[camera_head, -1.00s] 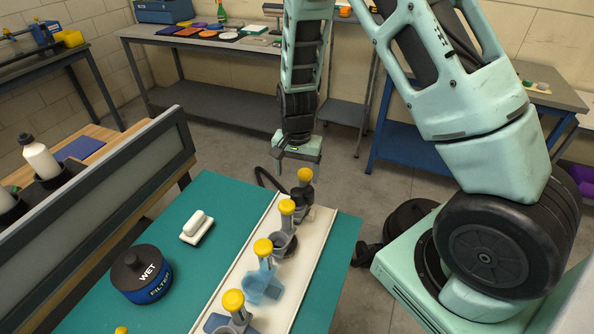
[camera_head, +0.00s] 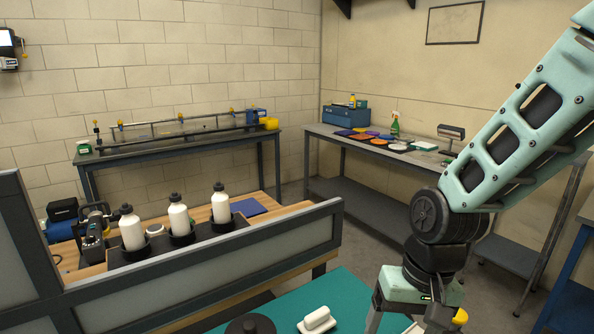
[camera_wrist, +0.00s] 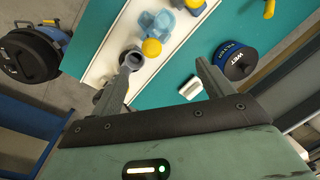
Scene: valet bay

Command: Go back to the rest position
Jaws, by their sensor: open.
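My gripper (camera_head: 405,318) is low at the right of the head view, pointing down over the teal table (camera_head: 345,288). In the wrist view, its two fingers (camera_wrist: 166,72) stand wide apart with nothing held between them. Beneath them lies a cream board (camera_wrist: 98,62) with yellow-knobbed fittings, a grey one (camera_wrist: 132,60) near the left finger and a blue one (camera_wrist: 157,22) farther up. A white block (camera_head: 317,320) lies on the teal table left of the gripper. The fingertips' height above the table cannot be told.
A black-lidded blue WET filter drum (camera_wrist: 235,62) stands on the teal table. A grey partition (camera_head: 210,270) edges the table, with white bottles (camera_head: 178,216) behind it. A grey bench (camera_head: 350,133) with colored pads stands at the back. Bare floor (camera_head: 385,228) lies between.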

